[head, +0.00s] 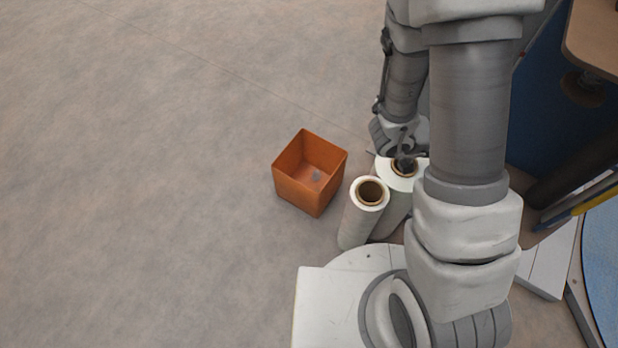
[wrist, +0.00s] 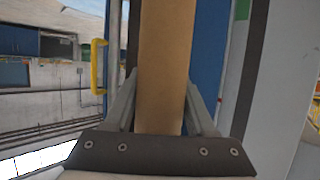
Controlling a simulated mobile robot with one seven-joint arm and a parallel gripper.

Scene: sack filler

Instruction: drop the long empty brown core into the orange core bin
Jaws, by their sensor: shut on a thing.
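The long brown core (wrist: 165,65) stands lengthwise between the two fingers of my gripper (wrist: 163,88) in the wrist view, and the gripper is shut on it. Its far end runs out of the top of that view. In the head view my gripper (head: 404,160) is over the top of the rear white roll, right of the bin, partly covered by my arm. I cannot make out the held core apart from the rolls there. The orange core bin (head: 293,190) stands open on the floor, left of the rolls, with a small grey patch inside.
Two upright white rolls with brown centres stand close together: a front roll (head: 356,222) and a rear roll (head: 396,205), between the bin and my arm. The floor (head: 130,200) left of the bin is clear. A blue panel (head: 540,110) stands at the right.

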